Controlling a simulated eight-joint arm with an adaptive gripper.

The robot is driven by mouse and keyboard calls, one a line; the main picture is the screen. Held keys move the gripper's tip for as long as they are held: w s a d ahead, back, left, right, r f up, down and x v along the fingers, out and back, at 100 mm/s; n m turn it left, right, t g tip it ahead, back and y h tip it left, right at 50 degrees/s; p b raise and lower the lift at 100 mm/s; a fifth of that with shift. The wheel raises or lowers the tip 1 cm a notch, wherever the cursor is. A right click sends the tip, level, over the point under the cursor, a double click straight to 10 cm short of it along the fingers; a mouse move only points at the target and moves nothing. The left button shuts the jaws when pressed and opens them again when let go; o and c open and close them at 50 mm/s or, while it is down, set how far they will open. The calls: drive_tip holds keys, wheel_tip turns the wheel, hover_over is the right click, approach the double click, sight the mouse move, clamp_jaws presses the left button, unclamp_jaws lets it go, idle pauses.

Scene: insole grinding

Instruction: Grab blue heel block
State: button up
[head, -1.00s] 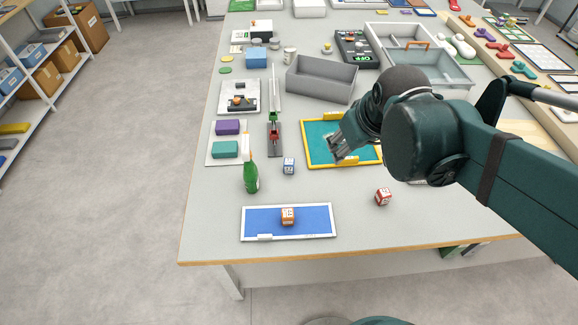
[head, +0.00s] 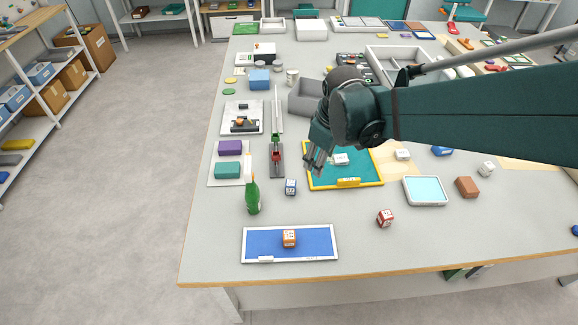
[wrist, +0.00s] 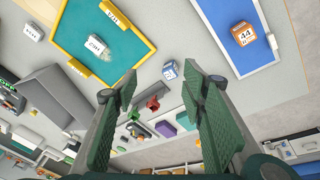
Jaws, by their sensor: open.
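The small blue block (head: 291,187), with a white label on it, stands on the grey table between the green bottle and the yellow-edged teal tray. It also shows in the wrist view (wrist: 169,70), just beyond the gap between my fingertips. I take it as the blue heel block. My gripper (head: 313,166) is open and empty, above the left edge of the teal tray, up and to the right of the block in the head view. In the wrist view my gripper's two green fingers (wrist: 162,88) are wide apart, touching nothing.
The teal tray (head: 316,181) holds a white labelled block (head: 341,159). An orange block (head: 289,238) sits on a blue mat (head: 262,243); a red block (head: 385,218) lies to the right. Table between them is clear.

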drive_tip(key=w+a+f+n+g, duration=0.25)
drive_tip(key=w+a+f, duration=0.2)
drive_tip(key=f, duration=0.25)
drive_tip(key=n, duration=0.4)
hover_over(291, 183)
drive_tip(key=shift+g, duration=0.25)
wheel_tip(291, 183, down, 8)
drive_tip(key=shift+d+f, duration=0.1)
drive_tip(key=shift+d, duration=0.05)
drive_tip(key=shift+f+p, duration=0.2)
drive_tip(key=shift+p, duration=0.1)
drive_tip(key=shift+f, duration=1.3)
drive_tip(key=shift+f+b, duration=0.65)
drive_tip(key=shift+f, duration=2)
